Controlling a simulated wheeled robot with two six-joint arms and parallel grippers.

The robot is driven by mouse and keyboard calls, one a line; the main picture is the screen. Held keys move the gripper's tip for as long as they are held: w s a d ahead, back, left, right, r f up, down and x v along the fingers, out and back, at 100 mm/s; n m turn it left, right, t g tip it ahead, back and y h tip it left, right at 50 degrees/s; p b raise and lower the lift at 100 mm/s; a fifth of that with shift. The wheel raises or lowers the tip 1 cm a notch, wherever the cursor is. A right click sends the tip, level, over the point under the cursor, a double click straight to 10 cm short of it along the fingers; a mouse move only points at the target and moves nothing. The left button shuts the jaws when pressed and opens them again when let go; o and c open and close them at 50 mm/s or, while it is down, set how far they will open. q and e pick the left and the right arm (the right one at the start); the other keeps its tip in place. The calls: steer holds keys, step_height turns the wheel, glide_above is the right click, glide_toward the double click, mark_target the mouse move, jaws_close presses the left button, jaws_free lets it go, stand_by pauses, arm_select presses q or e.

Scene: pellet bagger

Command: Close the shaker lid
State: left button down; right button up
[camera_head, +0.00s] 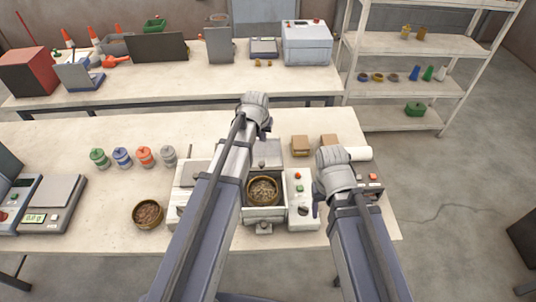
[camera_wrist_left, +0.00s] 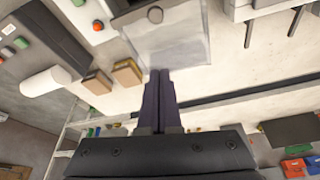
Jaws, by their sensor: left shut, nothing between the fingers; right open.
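The shaker (camera_head: 265,212) is a pale box at the front of the near table, with a brown bowl of pellets (camera_head: 263,190) showing inside. Its grey lid (camera_head: 268,155) stands open at the back of the box. In the left wrist view the lid appears as a pale panel (camera_wrist_left: 180,45). My left gripper (camera_wrist_left: 160,73) is shut and empty, its fingertips at the panel's edge; I cannot tell whether they touch. In the head view the left hand is beyond the lid, its fingertips hidden. My right gripper (camera_head: 317,207) is open, over the control panel right of the shaker.
A bowl of pellets (camera_head: 148,213), several coloured jars (camera_head: 122,157) and a scale (camera_head: 48,200) stand to the left. Two cardboard boxes (camera_head: 300,146) and a white roll (camera_head: 358,154) are behind the right hand. A shelf (camera_head: 420,90) stands at the back right.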

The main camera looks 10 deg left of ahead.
mark_target(266, 153)
arm_select(q)
steer(key=b+x, duration=1)
steer(key=x, duration=0.1)
steer(key=s, duration=0.1)
steer(key=s+r, duration=0.1)
steer(key=s, duration=0.1)
steer(key=shift+s+p, duration=0.3)
steer(key=shift+s, duration=0.5)
steer(key=shift+w, duration=0.1)
